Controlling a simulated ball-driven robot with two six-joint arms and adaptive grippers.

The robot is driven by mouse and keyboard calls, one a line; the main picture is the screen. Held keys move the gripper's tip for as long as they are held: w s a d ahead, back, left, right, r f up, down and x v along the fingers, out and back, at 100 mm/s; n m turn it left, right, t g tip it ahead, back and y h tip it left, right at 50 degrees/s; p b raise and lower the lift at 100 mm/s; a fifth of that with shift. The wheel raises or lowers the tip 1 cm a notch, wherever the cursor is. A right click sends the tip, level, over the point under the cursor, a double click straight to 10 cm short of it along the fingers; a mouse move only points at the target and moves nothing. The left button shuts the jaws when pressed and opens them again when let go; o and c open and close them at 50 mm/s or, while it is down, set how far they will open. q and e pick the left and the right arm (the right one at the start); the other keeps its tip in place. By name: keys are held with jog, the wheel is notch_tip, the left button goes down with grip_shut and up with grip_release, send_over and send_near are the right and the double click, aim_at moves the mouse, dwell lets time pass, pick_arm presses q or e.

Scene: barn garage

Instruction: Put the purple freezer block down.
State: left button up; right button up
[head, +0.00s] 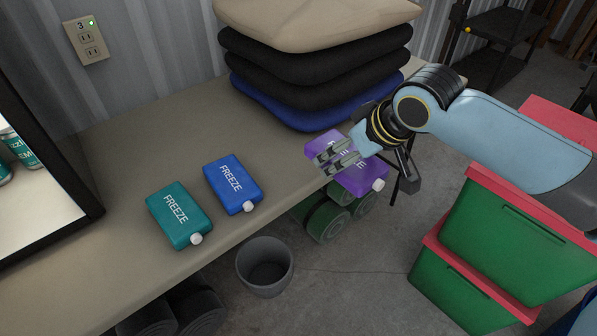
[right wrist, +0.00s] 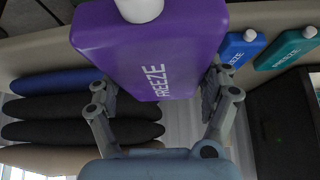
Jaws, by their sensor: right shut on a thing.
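The purple freezer block (head: 367,178) with a white cap is in my right gripper (head: 338,159), near the front edge of the bench (head: 120,165) in the head view. The right gripper is shut on it, with fingers on either side. In the right wrist view the purple block (right wrist: 150,45) fills the upper middle, its FREEZE label showing between the fingers (right wrist: 163,95). I cannot tell whether the block touches the bench. My left gripper is not in view.
A blue freezer block (head: 233,184) and a teal one (head: 179,215) lie on the bench to the left. Stacked cushions (head: 315,65) stand behind. Green bins with red lids (head: 500,235) stand at right, and a grey bucket (head: 265,266) is on the floor below.

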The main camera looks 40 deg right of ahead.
aim_at(319, 153)
jog(key=w+a+f, duration=0.1)
jog(key=w+f, duration=0.1)
jog(key=w, duration=0.1)
jog(key=w+a+f+b, duration=0.1)
jog(key=w+f, duration=0.1)
jog(key=w, duration=0.1)
jog(key=w+a+f+b, duration=0.1)
jog(key=w+a+f, duration=0.1)
jog(key=w, duration=0.2)
jog(key=shift+f, duration=0.3)
jog(key=shift+f+b, duration=0.3)
jog(key=shift+f, duration=1.6)
jog(key=shift+f, duration=0.15)
jog(key=o, duration=1.4)
jog(key=shift+o, duration=0.2)
jog(key=p+v, duration=0.2)
jog(key=v, duration=1)
jog(key=shift+a+p, duration=0.1)
jog(key=shift+p, duration=0.25)
